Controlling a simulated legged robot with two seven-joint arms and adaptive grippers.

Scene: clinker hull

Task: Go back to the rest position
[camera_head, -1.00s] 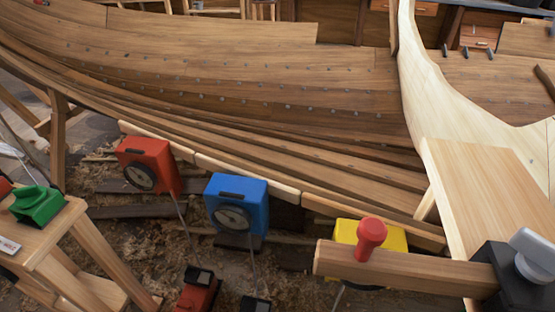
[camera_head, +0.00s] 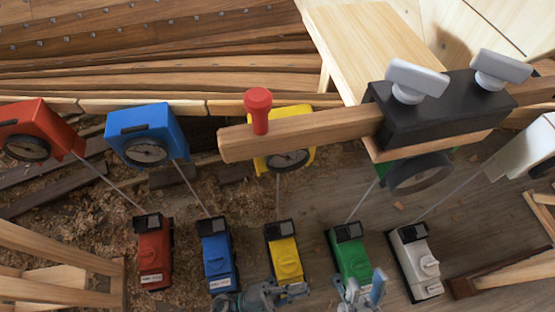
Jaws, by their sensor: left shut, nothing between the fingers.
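My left gripper (camera_head: 262,297) is at the bottom edge of the head view, in front of the yellow unit, shut and empty. My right gripper (camera_head: 361,290) is just right of it, in front of the green unit. Its two fingers stand apart and I see nothing between them. Both grippers are low in the picture, partly cut off by the lower edge. Whether either touches the small units behind it cannot be told.
Small red (camera_head: 154,258), blue (camera_head: 216,258), yellow (camera_head: 285,262), green (camera_head: 350,258) and white (camera_head: 415,264) units stand in a row, with thin rods rising to dial boxes. A wooden beam (camera_head: 310,133) with a black clamp block (camera_head: 425,112) crosses above. The plank hull (camera_head: 150,40) lies behind.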

